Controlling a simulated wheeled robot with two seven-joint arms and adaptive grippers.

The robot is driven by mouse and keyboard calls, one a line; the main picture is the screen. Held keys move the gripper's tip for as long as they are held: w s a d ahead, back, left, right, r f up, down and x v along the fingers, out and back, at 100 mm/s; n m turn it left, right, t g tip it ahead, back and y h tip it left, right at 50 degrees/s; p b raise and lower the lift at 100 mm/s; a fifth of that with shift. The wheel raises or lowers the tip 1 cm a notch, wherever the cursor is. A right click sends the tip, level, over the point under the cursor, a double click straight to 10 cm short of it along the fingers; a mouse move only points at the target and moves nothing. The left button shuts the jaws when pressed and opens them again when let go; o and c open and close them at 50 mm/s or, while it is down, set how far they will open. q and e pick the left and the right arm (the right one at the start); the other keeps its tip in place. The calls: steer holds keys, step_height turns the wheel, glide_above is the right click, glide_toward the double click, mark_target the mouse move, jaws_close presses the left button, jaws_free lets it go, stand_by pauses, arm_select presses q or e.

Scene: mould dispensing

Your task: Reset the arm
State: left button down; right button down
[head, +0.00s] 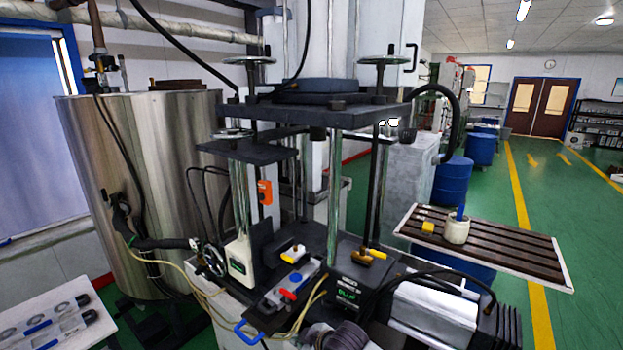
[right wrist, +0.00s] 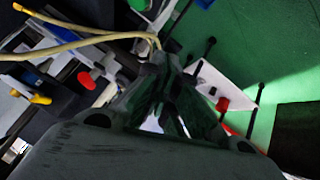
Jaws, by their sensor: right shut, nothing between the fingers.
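My right gripper (right wrist: 165,68) shows large in the right wrist view, its dark fingers drawn together at the tips with nothing between them. Yellow hoses (right wrist: 75,45) pass close by its tips on the left. In the head view the moulding machine (head: 335,120) fills the middle, with round handwheels on top. Its lower bench carries a red knob (head: 288,295), a yellow-handled valve (head: 293,254) and a blue handle (head: 247,333). In the head view I cannot clearly make out my right gripper among the dark parts at the bottom. My left gripper is not in view.
A steel tank (head: 145,190) stands at left. A slatted tray table (head: 485,245) at right bears a white pot (head: 457,230) and a yellow block (head: 428,227). A panel with tools (head: 50,320) is at bottom left. Green floor is clear at far right.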

steer(key=s+d+f+m+g+h, duration=0.1)
steer(key=s+d+m+g+h, duration=0.15)
steer(key=s+d+m, duration=0.65)
steer(key=s+d+f+m+g+h, duration=0.1)
steer(key=s+d+m+h, duration=0.2)
steer(key=s+d, duration=1.2)
step_height(320, 180, down, 36)
steer(key=s+d+g+b, duration=0.1)
steer(key=s+b, duration=0.1)
steer(key=s, duration=0.1)
steer(key=s+d+f+b, duration=0.1)
steer(key=s+d+f, duration=0.1)
steer(key=s+f, duration=0.8)
steer(key=s+d+f+g+b, duration=0.1)
steer(key=s+d+f, duration=0.1)
steer(key=s+f, duration=0.9)
steer(key=shift+s+f+n, duration=0.15)
steer(key=shift+s+n, duration=0.15)
steer(key=shift+s, duration=0.1)
